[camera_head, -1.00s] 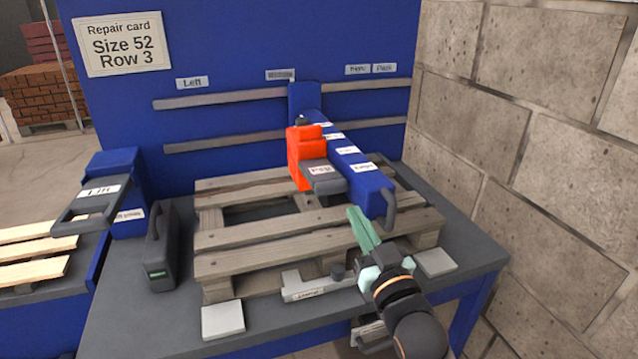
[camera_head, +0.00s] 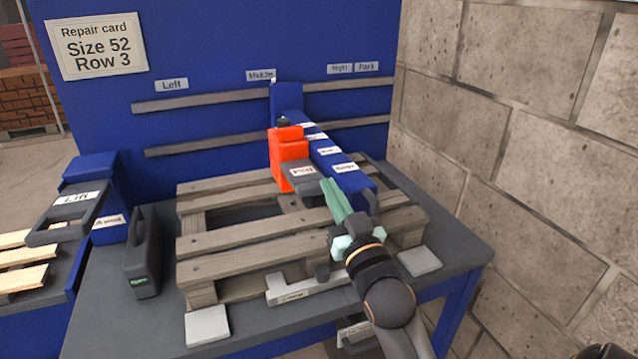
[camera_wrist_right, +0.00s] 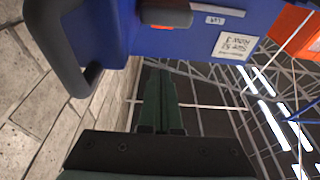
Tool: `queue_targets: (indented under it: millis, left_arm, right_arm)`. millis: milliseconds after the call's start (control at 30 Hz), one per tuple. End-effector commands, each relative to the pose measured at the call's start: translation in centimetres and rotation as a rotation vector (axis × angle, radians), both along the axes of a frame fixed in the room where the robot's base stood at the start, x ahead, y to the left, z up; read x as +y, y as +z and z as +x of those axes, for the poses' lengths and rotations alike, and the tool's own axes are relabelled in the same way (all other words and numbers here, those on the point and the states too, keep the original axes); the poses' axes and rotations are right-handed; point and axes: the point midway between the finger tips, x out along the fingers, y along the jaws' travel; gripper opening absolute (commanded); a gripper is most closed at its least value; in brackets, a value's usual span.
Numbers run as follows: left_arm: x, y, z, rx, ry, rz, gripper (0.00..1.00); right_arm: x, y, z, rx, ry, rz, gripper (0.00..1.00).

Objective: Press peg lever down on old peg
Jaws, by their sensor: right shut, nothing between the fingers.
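The peg lever (camera_head: 300,175) is a grey handle with a white label, sticking out of the orange-red head (camera_head: 289,155) on the blue gantry beam (camera_head: 345,178) over the pallet. My right gripper (camera_head: 331,188) has green fingers held shut and empty, pointing up and away. In the head view its tips appear just right of the lever's front end; contact cannot be told. I cannot make out the old peg.
The wooden pallet (camera_head: 235,243) lies on the grey bench. A dark green-labelled block (camera_head: 142,258) stands left; a grey lift handle (camera_head: 45,236) is beyond it. A light grey bar tool (camera_head: 310,290) lies in front. A stone wall (camera_head: 540,150) bounds the right.

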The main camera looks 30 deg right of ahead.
Motion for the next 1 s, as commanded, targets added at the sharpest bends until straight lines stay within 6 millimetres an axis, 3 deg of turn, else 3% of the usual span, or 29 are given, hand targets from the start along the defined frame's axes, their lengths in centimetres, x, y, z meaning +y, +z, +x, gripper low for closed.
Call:
queue_targets:
  millis: [333, 400, 600, 1000]
  left_arm:
    - [0.6, 0.5, -0.3, -0.002, 0.009, 0.006, 0.5]
    - [0.6, 0.1, -0.4, -0.002, 0.01, 0.006, 0.5]
    - [0.5, -0.3, -0.5, 0.008, 0.007, 0.006, 0.5]
    - [0.2, -0.1, -0.5, 0.009, 0.005, 0.002, 0.5]
  right_arm:
    - [-1.5, 2.0, 6.4, -0.001, 0.0, 0.0, 0.0]
    - [-1.5, 0.2, 6.3, 0.009, 0.0, 0.002, 0.0]
    - [-1.5, -1.8, 6.1, 0.003, 0.0, 0.001, 0.0]
    - [-1.4, -2.3, 6.0, 0.001, 0.001, 0.0, 0.0]
